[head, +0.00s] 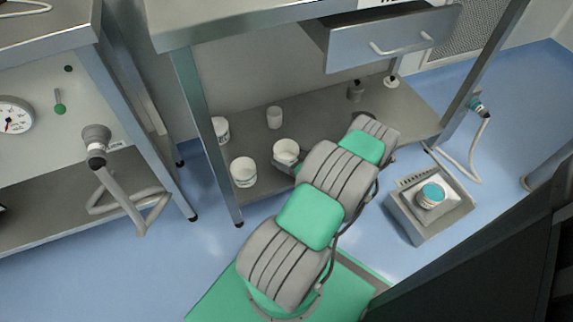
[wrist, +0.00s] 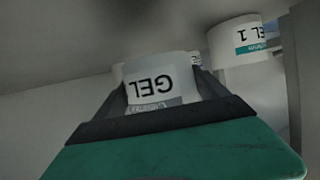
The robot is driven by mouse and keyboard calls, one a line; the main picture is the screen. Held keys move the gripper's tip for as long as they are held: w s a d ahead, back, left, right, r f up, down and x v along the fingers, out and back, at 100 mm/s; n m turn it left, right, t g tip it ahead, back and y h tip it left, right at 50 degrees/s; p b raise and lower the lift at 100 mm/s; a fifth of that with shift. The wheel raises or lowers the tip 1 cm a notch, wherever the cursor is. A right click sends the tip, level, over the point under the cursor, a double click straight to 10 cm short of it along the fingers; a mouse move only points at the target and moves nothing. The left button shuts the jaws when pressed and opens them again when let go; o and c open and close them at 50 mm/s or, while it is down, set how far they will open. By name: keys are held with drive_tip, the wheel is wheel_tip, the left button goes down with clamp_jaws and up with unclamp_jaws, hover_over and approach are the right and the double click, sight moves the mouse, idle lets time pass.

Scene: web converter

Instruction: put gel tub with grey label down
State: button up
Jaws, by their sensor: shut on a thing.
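The gel tub with grey label (wrist: 160,82) is white, with dark GEL lettering that looks upside down in the wrist view and a grey band beside it. My gripper (wrist: 165,95) is shut on it, one finger on each side. In the head view the held tub (head: 286,149) is at the end of my arm, at the lower shelf (head: 320,125) of the middle bench. My gripper (head: 289,163) is partly hidden behind my arm. I cannot tell whether the tub's base touches the shelf.
White tubs stand on the shelf to the left: one near the front (head: 243,173), one behind (head: 222,130), and a smaller pot (head: 274,117). A teal-labelled tub (wrist: 238,42) is close by. The drawer (head: 385,40) is open above. A grey box (head: 418,217) stands right.

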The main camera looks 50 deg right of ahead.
drive_tip(key=f, duration=0.1)
drive_tip(key=f+b, duration=0.2)
drive_tip(key=f, duration=0.1)
drive_tip(key=shift+w+d, duration=0.3)
drive_tip(key=shift+w, duration=0.1)
drive_tip(key=shift+f, duration=0.2)
drive_tip(key=o, duration=1.4)
drive_tip(key=shift+o, duration=0.2)
drive_tip(key=shift+r, duration=0.1)
drive_tip(key=shift+r, duration=0.3)
drive_tip(key=p+v, duration=0.3)
drive_tip(key=v, duration=0.9)
drive_tip(key=shift+f, duration=0.25)
